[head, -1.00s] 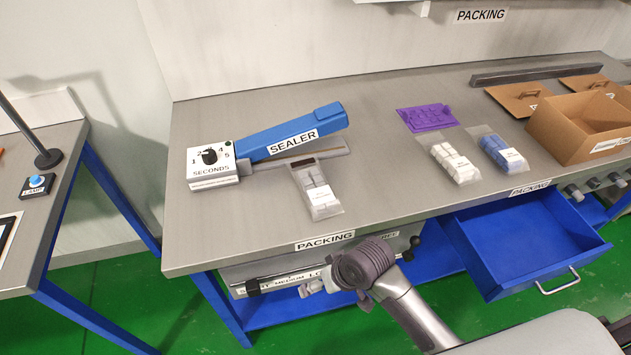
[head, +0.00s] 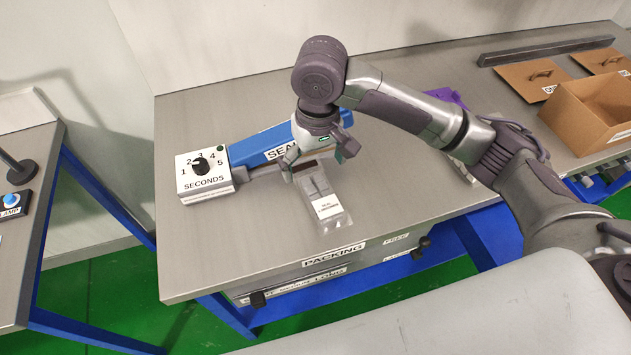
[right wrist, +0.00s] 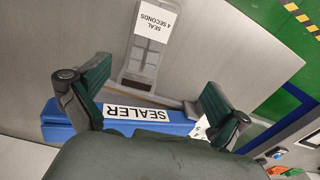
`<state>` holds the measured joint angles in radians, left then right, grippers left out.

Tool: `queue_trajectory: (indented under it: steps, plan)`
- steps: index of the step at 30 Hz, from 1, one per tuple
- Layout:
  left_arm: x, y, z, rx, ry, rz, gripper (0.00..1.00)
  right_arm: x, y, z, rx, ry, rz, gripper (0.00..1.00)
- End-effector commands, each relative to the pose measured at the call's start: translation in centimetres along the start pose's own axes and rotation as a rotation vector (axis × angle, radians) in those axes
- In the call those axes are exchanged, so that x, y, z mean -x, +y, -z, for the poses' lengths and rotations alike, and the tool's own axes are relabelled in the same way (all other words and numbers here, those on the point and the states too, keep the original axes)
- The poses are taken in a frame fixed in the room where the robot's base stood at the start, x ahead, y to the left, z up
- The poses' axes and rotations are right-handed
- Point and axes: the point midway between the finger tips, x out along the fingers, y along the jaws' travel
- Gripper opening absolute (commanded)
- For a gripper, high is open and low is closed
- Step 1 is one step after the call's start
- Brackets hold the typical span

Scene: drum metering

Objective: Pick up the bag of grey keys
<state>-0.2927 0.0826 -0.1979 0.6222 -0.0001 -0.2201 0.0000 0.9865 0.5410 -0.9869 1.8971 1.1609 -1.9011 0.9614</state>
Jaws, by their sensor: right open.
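The bag of grey keys (head: 326,207) lies flat on the bench, its inner end at the sealer's jaw. It is clear, with a white label reading seal 4 seconds; it also shows in the right wrist view (right wrist: 144,55). My right gripper (head: 316,162) is open above the bag's inner end, and hides part of it. In the right wrist view my right gripper's two fingers (right wrist: 158,78) stand wide apart, one to each side of the bag, holding nothing. The blue sealer (head: 248,151) is right beside the gripper. My left gripper is not in view.
The seconds dial (head: 200,165) stands at the sealer's left end. A purple item (head: 446,96) and a partly hidden bag lie behind my right arm. An open cardboard box (head: 590,115) stands at the right. The bench's front left is clear.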

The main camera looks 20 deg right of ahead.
Motion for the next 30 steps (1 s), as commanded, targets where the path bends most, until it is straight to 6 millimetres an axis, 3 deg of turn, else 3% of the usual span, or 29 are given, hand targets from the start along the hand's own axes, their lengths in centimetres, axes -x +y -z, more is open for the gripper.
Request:
queue_trajectory:
  steps: [2, 5, 16, 23, 30]
  plan:
    - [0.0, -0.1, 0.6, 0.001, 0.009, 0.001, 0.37, 1.0, 0.8, 0.3, -0.028, -0.010, -0.026, 1.00]
    - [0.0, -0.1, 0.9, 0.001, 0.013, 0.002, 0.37, 0.8, 1.2, 0.3, -0.044, -0.022, -0.038, 1.00]
    - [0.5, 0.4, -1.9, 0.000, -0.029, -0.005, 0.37, -5.8, 1.5, 0.1, -0.045, -0.023, -0.039, 1.00]
    - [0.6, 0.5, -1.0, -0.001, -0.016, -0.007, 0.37, -7.4, 1.6, 0.1, -0.044, -0.020, -0.038, 1.00]
    - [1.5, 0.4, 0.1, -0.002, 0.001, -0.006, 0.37, -10.8, 2.1, -0.4, -0.044, -0.021, -0.039, 1.00]
